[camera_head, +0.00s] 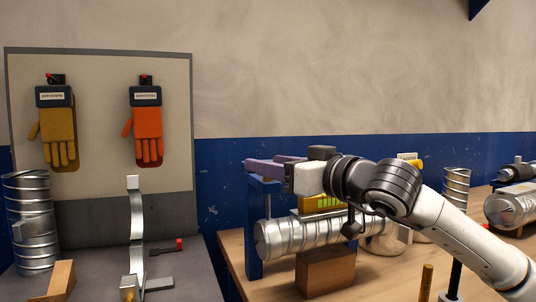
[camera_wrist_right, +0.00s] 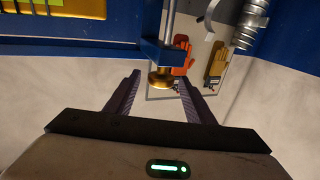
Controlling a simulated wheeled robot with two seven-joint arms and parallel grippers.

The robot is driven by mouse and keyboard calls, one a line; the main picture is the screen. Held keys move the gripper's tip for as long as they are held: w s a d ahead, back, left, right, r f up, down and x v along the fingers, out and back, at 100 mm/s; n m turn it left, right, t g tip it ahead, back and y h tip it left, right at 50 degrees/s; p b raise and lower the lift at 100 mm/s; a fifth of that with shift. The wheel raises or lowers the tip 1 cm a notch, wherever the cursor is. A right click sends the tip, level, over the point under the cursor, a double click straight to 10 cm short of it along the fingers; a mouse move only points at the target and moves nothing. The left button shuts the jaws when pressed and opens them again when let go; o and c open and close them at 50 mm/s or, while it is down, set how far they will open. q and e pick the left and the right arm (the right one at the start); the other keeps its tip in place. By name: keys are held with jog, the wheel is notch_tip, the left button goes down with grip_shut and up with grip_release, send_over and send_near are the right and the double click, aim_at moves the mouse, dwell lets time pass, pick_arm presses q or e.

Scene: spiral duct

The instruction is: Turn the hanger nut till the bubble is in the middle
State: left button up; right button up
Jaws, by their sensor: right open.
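The brass hanger nut (camera_wrist_right: 161,78) sits on a thin rod below a blue beam in the right wrist view. My right gripper (camera_wrist_right: 159,75) is open, with one purple finger on each side of the nut in that picture and a gap to both. In the head view my right gripper (camera_head: 264,167) reaches left over the blue stand and hides the nut. The spiral duct (camera_head: 280,237) lies under it. A yellow level (camera_head: 321,203) rests on the duct, partly hidden by my arm; its bubble is too small to place. My left gripper is not in view.
A blue post (camera_head: 254,240) stands by the duct's left end. A wooden block (camera_head: 325,270) sits under the duct. A panel with two gloves (camera_head: 146,135) and a grey bench stand at left. More ducts (camera_head: 513,207) lie at right.

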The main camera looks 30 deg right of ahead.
jog(key=shift+w+a, duration=0.1)
jog(key=shift+w, duration=0.45)
jog(key=c, duration=1.1)
jog(key=shift+o, duration=0.2)
jog(key=shift+a+m+h, duration=0.1)
jog(key=shift+m+h, duration=0.3)
jog(key=shift+h, duration=0.2)
